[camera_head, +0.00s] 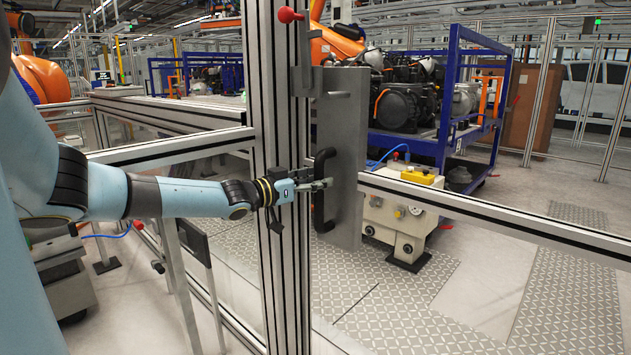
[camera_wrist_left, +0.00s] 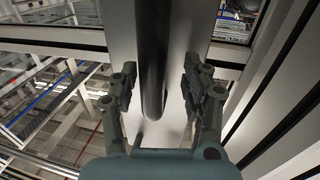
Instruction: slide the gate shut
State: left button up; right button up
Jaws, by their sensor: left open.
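The gate shows as an aluminium-framed clear panel, with its rail (camera_head: 480,210) running right from the post. A grey plate (camera_head: 345,150) with a black upright handle (camera_head: 324,190) stands beside the post. My left gripper (camera_head: 318,185) reaches across the post to the handle. In the left wrist view, its two fingers (camera_wrist_left: 157,85) are open, with the black handle bar (camera_wrist_left: 152,50) between them. Neither finger clearly touches the bar. The fingertips partly cover the handle in the head view. My right gripper is not in view.
A tall aluminium post (camera_head: 280,110) stands just left of the plate, with a red knob (camera_head: 288,15) near its top. Behind the rail are a beige machine with a yellow box (camera_head: 417,176) and a blue rack (camera_head: 450,110) with engines. Tread-plate floor (camera_head: 420,305) lies clear at lower right.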

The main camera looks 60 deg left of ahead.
pick_arm(q)
jog(key=shift+d, duration=0.1)
jog(key=s, duration=1.2)
jog(key=shift+d, duration=0.2)
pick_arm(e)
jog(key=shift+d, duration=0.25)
